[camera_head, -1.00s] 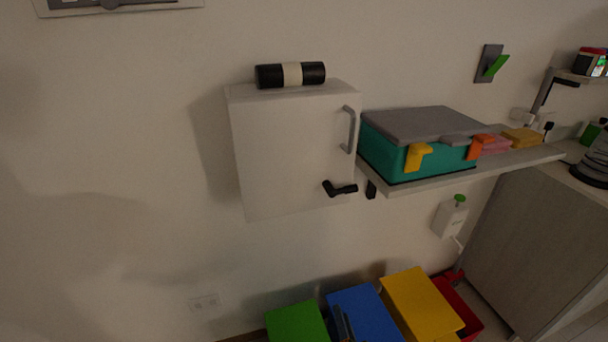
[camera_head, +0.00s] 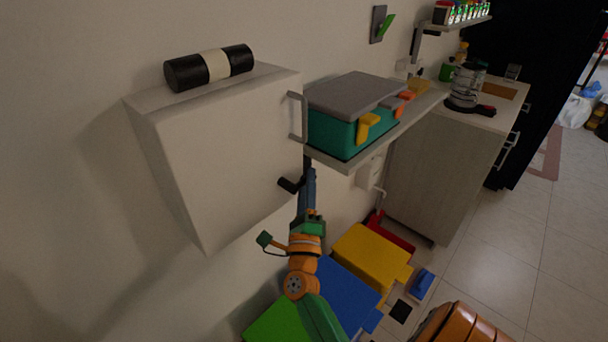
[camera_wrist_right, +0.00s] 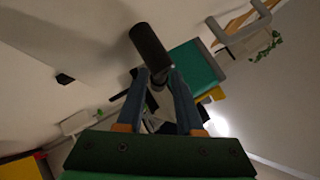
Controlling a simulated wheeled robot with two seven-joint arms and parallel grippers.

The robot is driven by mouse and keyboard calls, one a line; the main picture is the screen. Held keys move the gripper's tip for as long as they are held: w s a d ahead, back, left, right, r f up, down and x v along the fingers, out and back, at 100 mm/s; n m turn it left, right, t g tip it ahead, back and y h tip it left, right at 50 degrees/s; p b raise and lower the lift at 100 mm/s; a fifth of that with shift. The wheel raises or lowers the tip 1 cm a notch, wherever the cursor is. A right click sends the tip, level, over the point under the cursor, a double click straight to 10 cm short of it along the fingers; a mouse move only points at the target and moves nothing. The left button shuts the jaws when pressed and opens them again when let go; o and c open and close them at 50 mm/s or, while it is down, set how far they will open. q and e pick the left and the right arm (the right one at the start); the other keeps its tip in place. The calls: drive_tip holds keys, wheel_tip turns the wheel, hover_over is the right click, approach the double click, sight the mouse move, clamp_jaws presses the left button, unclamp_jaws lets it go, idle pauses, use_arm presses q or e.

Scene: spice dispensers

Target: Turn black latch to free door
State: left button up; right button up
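The white cabinet (camera_head: 225,150) hangs on the wall with its door shut and a grey bar handle (camera_head: 297,117) on the door. The black latch (camera_head: 289,185) is at the door's lower right; its free end points right. In the right wrist view the black latch (camera_wrist_right: 150,50) is a dark cylinder just ahead of the blue fingertips. My right gripper (camera_head: 308,172) is beside the latch; its fingers are apart in the right wrist view (camera_wrist_right: 159,78), with a gap between the tips. Whether the latch end is between the tips or just beyond is unclear. My left gripper is out of view.
A teal box with grey lid (camera_head: 335,130) stands on a shelf (camera_head: 352,163) right of the door. A black-and-white roll (camera_head: 210,66) lies on top of the cabinet. Green, blue (camera_head: 352,295) and yellow (camera_head: 372,258) bins stand below.

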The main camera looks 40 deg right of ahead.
drive_tip(key=shift+w+d+r, duration=0.15)
drive_tip(key=shift+w, duration=0.35)
drive_tip(key=shift+s, duration=0.1)
drive_tip(key=shift+c, duration=0.5)
clamp_jaws()
